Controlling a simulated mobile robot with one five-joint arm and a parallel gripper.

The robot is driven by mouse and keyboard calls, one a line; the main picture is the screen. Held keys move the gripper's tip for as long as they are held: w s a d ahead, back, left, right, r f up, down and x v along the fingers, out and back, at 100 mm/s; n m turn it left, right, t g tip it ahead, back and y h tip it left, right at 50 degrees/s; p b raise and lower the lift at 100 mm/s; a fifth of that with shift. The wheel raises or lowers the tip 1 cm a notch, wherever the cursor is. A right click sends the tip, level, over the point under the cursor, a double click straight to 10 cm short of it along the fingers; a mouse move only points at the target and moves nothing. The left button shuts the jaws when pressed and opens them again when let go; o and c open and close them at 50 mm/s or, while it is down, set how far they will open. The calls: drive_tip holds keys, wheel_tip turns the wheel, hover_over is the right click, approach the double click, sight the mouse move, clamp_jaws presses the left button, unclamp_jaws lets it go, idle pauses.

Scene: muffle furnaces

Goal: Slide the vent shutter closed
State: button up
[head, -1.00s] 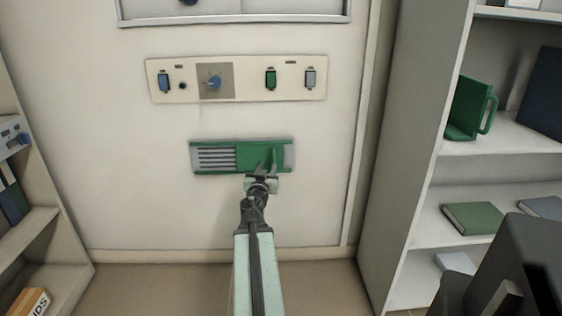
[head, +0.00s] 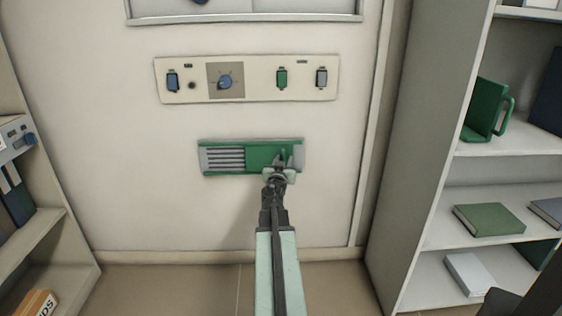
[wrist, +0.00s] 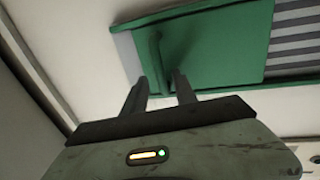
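The vent (head: 202,160) is a green-framed panel low on the pale furnace front. Grey slats (head: 226,159) show bare in its left half. The green shutter (head: 262,156) covers the right part and has an upright handle fin (head: 290,155). In the wrist view the slats (wrist: 296,45) are at the right, the shutter (wrist: 225,50) in the middle, and the fin (wrist: 157,60) points toward my gripper. My gripper (head: 281,168) is at the fin. In the wrist view my gripper (wrist: 162,82) has its fingers apart, with the fin's near end between them and gaps visible.
Another shelf (head: 38,240) stands at left. The wall around the vent is clear.

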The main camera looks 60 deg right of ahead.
drive_tip(key=shift+w+a, duration=0.15)
drive_tip(key=shift+w, duration=0.05)
clamp_jaws()
idle(1.1)
